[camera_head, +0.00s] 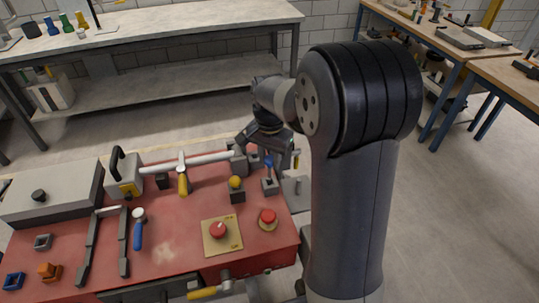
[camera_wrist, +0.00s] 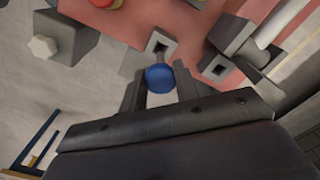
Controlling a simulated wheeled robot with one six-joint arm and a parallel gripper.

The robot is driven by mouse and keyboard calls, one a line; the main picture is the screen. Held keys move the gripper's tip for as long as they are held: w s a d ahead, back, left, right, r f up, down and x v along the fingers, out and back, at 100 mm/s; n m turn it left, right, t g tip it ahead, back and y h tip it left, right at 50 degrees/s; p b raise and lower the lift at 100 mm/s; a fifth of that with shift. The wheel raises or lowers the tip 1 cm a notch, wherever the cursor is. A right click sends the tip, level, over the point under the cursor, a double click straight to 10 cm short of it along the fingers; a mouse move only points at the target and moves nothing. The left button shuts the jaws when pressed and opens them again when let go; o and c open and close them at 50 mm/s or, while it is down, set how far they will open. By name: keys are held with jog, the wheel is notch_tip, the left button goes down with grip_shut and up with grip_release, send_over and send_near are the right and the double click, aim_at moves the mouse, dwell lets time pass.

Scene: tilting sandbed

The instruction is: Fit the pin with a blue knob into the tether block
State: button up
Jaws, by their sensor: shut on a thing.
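The pin with a blue knob (camera_head: 268,162) is held below my gripper (camera_head: 267,148) at the right end of the red bench. In the wrist view, my gripper (camera_wrist: 160,84) is shut on the blue knob (camera_wrist: 160,77), with a finger on each side. The pin's shaft points toward a grey block (camera_wrist: 146,60) with a dark square opening; this looks like the tether block, which also shows in the head view (camera_head: 270,187). The shaft's tip is at or over the opening; I cannot tell whether it is inside.
A second grey block (camera_wrist: 216,69) with an open hole stands close by. A block with a yellow ball (camera_head: 236,184) and a red button (camera_head: 268,217) are near. A light hex-headed peg (camera_wrist: 42,46) is at the wrist view's left. A long silver bar (camera_head: 195,160) lies behind.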

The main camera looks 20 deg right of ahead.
aim_at(270, 177)
jog(key=shift+f, duration=0.7)
jog(key=shift+f+b, duration=1.65)
jog(key=shift+f, duration=0.65)
dwell(0.5)
jog(key=o, duration=1.1)
jog(key=shift+o, duration=0.6)
jog(key=o, duration=0.4)
jog(key=shift+r, duration=0.1)
notch_tip(270, 177, up, 8)
jog(key=p, duration=0.6)
jog(key=shift+p, duration=0.35)
